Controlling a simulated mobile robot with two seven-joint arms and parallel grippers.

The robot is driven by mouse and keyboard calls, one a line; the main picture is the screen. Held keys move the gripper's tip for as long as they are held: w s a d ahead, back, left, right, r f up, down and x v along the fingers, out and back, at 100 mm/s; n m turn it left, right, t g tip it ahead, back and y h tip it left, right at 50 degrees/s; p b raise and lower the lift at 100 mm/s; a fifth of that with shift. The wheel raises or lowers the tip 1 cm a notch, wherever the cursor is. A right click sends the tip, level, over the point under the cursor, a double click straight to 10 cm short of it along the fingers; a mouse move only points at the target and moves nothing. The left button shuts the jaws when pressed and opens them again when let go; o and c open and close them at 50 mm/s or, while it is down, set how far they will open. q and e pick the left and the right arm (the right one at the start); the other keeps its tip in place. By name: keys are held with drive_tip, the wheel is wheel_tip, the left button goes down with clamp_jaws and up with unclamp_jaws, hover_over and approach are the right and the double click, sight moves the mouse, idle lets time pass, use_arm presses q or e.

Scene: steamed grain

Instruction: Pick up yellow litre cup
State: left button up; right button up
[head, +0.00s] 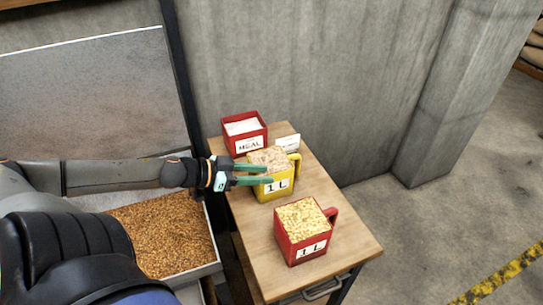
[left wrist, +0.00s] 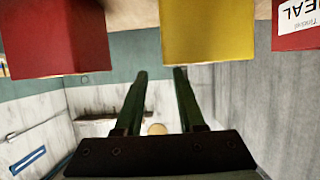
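The yellow litre cup (head: 275,188) stands upright on a small wooden table, filled with pale grain, with a "1 L" label on its front and its handle to the right. My left gripper (head: 270,174) reaches in from the left with its green fingers overlapping the cup's left part in the head view. In the left wrist view the fingers (left wrist: 160,72) are spread and empty, and the yellow cup (left wrist: 207,30) is just past the tips, offset to the right. No grip on the cup shows. My right gripper is not in view.
A red "1 L" cup (head: 299,250) of yellowish grain stands nearer on the wooden table (head: 345,250). A red "MEAL" box (head: 245,145) and a small white card (head: 288,142) are behind the yellow cup. A grain-filled bin (head: 165,235) lies left of the table.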

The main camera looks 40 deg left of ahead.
use_arm(q)
drive_tip(key=shift+w+d+f, duration=0.15)
drive_tip(key=shift+w, duration=0.2)
drive_tip(key=b+x, duration=0.3)
drive_tip(key=shift+w+a+f+b, duration=0.25)
drive_tip(key=shift+f+b, duration=0.1)
drive_tip(key=shift+b+x, duration=0.9)
drive_tip(key=shift+b, duration=0.3)
drive_tip(key=shift+d+r, duration=0.1)
drive_tip(key=shift+r, duration=0.1)
clamp_jaws()
